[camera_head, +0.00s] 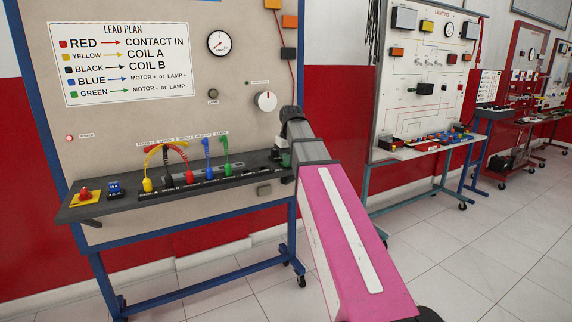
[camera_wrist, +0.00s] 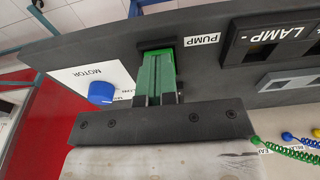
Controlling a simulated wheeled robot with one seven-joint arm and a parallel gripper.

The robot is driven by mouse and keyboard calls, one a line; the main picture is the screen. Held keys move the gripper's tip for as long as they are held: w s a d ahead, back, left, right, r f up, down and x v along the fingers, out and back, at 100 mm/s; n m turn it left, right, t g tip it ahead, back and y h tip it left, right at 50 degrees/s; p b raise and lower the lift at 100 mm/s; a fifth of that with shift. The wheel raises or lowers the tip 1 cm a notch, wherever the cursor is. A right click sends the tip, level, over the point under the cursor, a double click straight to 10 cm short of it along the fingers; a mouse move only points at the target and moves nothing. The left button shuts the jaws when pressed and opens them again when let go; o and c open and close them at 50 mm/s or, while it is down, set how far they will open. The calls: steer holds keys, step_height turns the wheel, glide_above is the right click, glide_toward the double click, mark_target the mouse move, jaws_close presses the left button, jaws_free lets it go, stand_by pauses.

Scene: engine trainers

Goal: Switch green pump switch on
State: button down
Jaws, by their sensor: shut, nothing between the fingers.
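The green pump switch (camera_wrist: 158,68) sits in a black housing on the dark console, beside the white PUMP label (camera_wrist: 202,40) in the wrist view. In the head view the green switch (camera_head: 286,159) shows at the right end of the console shelf. My gripper (camera_wrist: 156,97) is shut with nothing held, its short dark fingers right at the near end of the switch. I cannot tell whether they touch it. In the head view my gripper's fingers are hidden behind my arm. The switch's on or off position cannot be read.
A blue motor knob (camera_wrist: 101,93) on a white plate is left of the switch; a LAMP switch panel (camera_wrist: 270,45) is to its right. Coloured leads (camera_head: 168,150) arch over the console shelf (camera_head: 100,209). A red button (camera_head: 85,195) is at its left end. Open floor lies to the right.

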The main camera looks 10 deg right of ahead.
steer(key=shift+r, duration=3.55)
